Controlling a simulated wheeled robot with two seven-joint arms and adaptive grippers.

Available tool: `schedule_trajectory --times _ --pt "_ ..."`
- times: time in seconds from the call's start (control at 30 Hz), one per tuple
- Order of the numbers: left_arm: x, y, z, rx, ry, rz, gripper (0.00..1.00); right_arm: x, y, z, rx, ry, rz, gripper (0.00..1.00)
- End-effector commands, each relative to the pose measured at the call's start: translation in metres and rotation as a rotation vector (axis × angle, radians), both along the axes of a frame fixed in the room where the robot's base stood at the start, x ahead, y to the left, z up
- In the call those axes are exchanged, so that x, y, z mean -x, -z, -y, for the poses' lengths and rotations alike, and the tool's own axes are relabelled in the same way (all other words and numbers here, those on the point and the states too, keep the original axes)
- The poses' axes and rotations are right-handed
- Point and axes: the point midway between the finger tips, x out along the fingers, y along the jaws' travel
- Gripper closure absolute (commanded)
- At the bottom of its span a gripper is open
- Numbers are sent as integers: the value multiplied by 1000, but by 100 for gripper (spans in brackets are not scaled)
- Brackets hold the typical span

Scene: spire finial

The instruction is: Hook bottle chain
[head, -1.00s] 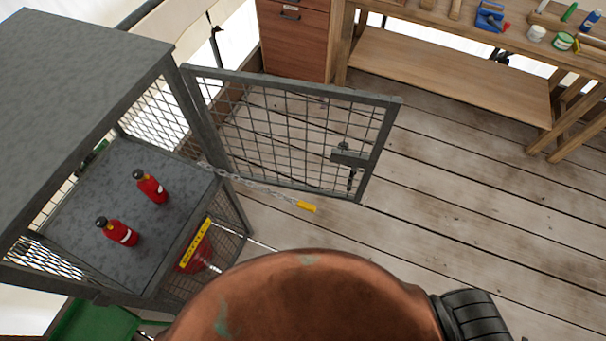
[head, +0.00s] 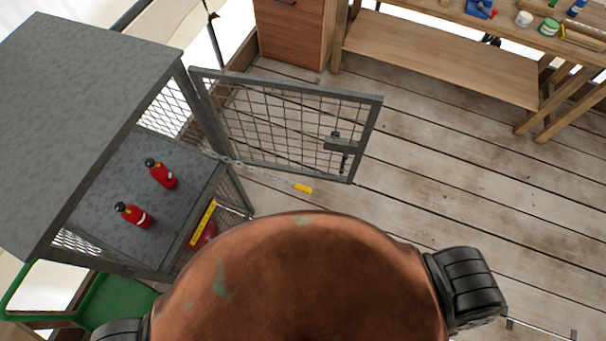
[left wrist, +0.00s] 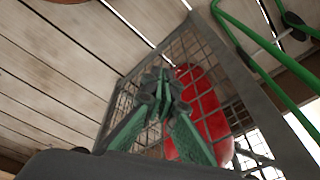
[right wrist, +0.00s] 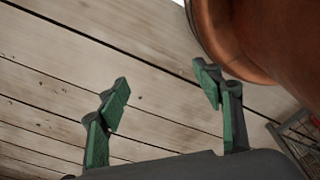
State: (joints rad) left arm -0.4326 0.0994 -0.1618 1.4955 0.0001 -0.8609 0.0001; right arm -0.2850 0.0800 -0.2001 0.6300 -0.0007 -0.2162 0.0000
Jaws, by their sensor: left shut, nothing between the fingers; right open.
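A thin grey chain (head: 262,174) runs from near the front post of a grey mesh cage (head: 172,262) and ends in a yellow end piece (head: 302,189). I cannot tell what its far end is fixed to. Two small red bottles (head: 161,174) (head: 133,214) with black tops stand on the cage's shelf. A large red cylinder (left wrist: 205,105) is behind mesh in the left wrist view. My left gripper (left wrist: 163,85) is shut and empty in front of that mesh. My right gripper (right wrist: 165,84) is open and empty above floorboards. Neither gripper shows in the head view.
The cage's mesh door (head: 290,120) stands open to the right. A yellow strip (head: 203,222) sits low at the cage front. A green seat-like object (head: 118,303) is at lower left. A wooden workbench (head: 440,65) stands at the back. The plank floor (head: 450,190) is clear.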

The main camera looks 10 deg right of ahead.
Motion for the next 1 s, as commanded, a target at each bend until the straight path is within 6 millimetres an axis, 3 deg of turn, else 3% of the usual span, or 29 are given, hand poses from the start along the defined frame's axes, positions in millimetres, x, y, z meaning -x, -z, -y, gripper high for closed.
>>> schedule_trajectory --times 0.03,0.1,0.3,0.43,0.67,0.8,1.0 --pt "-16 -54 -2 -2 -7 26 100 0 -23 0 0 1 1 40" --pt "-30 -105 -3 -4 -14 42 100 2 -36 0 0 1 -3 40" --pt "-46 -209 -7 -11 -27 72 100 22 -61 1 2 8 -27 40" --pt "-50 -260 -5 -10 -31 89 100 28 -73 1 3 10 -35 40" --pt "-63 -345 13 15 -24 123 100 18 -98 1 2 7 -22 40" --pt "-86 -384 51 69 7 143 100 10 -110 1 1 5 -10 40" --pt "-124 -400 117 149 70 153 100 9 -115 1 1 5 -10 40"
